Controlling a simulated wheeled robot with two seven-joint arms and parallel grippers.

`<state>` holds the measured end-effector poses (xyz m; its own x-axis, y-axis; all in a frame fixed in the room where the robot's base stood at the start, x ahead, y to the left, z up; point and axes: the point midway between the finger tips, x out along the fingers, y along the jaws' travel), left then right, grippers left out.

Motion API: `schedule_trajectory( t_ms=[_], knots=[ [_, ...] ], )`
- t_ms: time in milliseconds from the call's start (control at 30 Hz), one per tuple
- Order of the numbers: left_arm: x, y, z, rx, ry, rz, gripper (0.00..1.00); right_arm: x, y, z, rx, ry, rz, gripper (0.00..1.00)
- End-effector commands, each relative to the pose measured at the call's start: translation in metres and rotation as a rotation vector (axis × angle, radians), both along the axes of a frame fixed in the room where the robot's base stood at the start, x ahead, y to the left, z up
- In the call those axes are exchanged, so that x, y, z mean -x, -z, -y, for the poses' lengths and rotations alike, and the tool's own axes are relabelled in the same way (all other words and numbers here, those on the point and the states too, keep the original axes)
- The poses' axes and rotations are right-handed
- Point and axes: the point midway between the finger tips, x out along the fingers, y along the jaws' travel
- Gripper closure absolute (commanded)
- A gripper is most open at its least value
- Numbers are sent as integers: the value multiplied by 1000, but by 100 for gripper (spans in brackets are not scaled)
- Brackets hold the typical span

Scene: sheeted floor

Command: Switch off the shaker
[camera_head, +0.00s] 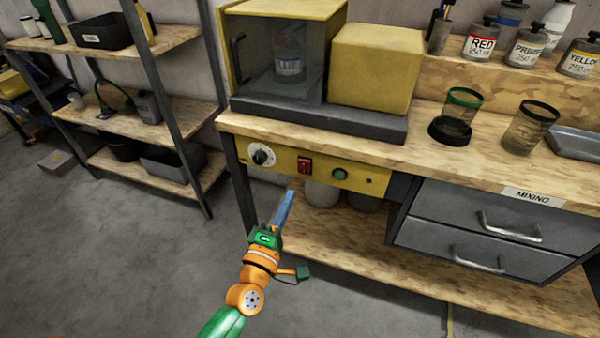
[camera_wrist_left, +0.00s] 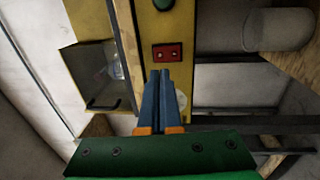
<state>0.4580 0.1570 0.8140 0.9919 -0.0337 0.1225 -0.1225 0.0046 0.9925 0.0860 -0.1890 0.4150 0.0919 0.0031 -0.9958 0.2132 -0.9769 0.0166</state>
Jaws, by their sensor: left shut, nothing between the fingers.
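The shaker (camera_head: 375,65) is a yellow and dark grey machine on the bench, with a clear-fronted chamber holding a bottle labelled BLUE (camera_head: 290,62). Below the bench top is a yellow control panel (camera_head: 285,160) with a black dial (camera_head: 262,155), a red switch (camera_head: 304,166) and a green button (camera_head: 340,174). My left gripper (camera_head: 286,200) is shut and empty, below and in front of the panel. In the left wrist view its blue fingers (camera_wrist_left: 163,75) point toward the red switch (camera_wrist_left: 167,53), whose position I cannot read. Whether the fingertips are clear of the panel is hard to judge.
A shelf rack (camera_head: 140,85) with bins stands at the left. Grey drawers (camera_head: 490,225) are right of the panel. The floor in front is clear.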

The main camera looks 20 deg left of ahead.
Motion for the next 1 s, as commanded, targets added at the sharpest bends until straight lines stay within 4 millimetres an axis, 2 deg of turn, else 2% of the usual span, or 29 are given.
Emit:
schedule_trajectory(
  t_ms=[200, 400, 533, 1000],
  knots=[
    [-47, -6, 2, 1, 0, 3, 100, 0, 1, -1, -1, 0, 0, 100],
    [-74, -8, 3, 0, 0, 1, 100, 0, 3, -1, -1, 0, 0, 100],
    [-80, -9, 3, 0, 0, -1, 100, 0, 4, -1, -1, 1, 0, 100],
    [-84, -12, 3, -1, 0, 0, 100, 0, 4, -1, -1, 1, 0, 100]
  ],
)
